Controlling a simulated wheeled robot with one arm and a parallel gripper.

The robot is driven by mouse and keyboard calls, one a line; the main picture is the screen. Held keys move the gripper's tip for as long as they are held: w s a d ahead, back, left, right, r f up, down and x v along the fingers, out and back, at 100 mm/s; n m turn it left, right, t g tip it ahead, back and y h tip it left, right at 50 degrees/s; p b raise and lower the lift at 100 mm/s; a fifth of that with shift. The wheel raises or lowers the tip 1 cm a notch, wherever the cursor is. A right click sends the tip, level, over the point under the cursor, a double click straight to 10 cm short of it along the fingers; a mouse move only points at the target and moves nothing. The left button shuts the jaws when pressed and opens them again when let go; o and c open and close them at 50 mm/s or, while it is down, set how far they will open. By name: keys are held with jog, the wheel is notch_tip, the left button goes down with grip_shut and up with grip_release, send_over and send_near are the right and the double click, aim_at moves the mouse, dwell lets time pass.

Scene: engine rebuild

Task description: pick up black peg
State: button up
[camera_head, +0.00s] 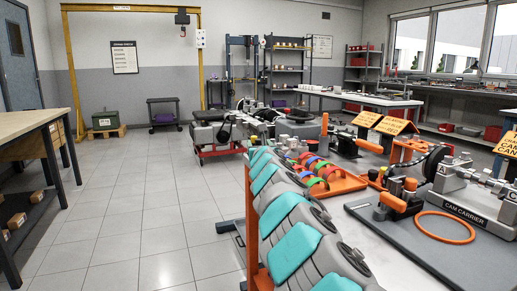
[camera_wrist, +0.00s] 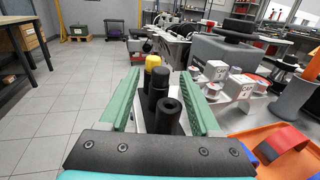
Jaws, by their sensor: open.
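In the wrist view, several upright black cylinders stand in a row between my gripper's green fingers. The nearest black peg (camera_wrist: 168,118) has a dark hollow in its top. Another black peg (camera_wrist: 159,84) stands behind it, and a yellow-topped peg (camera_wrist: 153,62) is at the far end of the row. My gripper (camera_wrist: 160,74) is open, with one finger on each side of the row and gaps visible beside the pegs. The lower parts of the pegs are partly hidden by the gripper's dark body. I cannot clearly make out the gripper or the pegs in the head view.
White blocks (camera_wrist: 238,86) stand close to the right finger. The cam carrier stand (camera_head: 465,198) and an orange ring (camera_head: 443,227) are at the right. The tiled floor (camera_head: 140,215) is clear at left.

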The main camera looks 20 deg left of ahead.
grip_shut()
dwell(0.4)
dwell(0.4)
notch_tip(320, 180, up, 18)
jog(key=p, duration=0.4)
dwell(0.6)
jog(key=shift+s, duration=0.1)
dwell(0.3)
